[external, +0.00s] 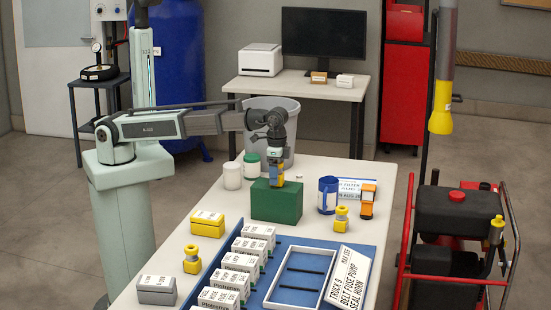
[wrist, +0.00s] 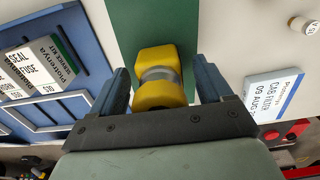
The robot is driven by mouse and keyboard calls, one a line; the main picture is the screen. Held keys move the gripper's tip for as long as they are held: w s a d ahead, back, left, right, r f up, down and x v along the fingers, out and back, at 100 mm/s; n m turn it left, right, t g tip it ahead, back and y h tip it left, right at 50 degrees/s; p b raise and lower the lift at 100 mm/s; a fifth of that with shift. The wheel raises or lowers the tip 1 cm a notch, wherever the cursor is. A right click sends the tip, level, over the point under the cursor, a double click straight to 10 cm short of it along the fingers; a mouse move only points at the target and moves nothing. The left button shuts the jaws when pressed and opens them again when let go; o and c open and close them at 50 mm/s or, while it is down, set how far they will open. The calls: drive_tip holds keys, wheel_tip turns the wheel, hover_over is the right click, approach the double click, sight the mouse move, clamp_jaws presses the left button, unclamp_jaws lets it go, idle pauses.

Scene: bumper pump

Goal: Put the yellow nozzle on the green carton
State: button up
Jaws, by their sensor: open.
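A yellow nozzle with a grey band (wrist: 160,75) is between the fingers of my gripper (wrist: 163,88) in the wrist view, over the green carton (wrist: 135,22). My gripper is open, with a gap between each finger and the nozzle. In the external view my gripper (external: 276,180) is low over the top of the green carton (external: 276,205), and its fingers mostly hide the nozzle. The nozzle appears to rest on the carton top, but its contact is hidden. Similar yellow pieces stand on the table at the left (external: 192,260) and right (external: 341,218).
White (external: 232,176) and green-lidded jars stand behind left. A blue tray (external: 322,248) holds several labelled boxes and a tilted sign (external: 346,278) in front. A yellow box (external: 207,224) is at left.

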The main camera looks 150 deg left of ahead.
wheel_tip(320, 180, up, 12)
drive_tip(key=shift+f, duration=0.25)
idle(0.3)
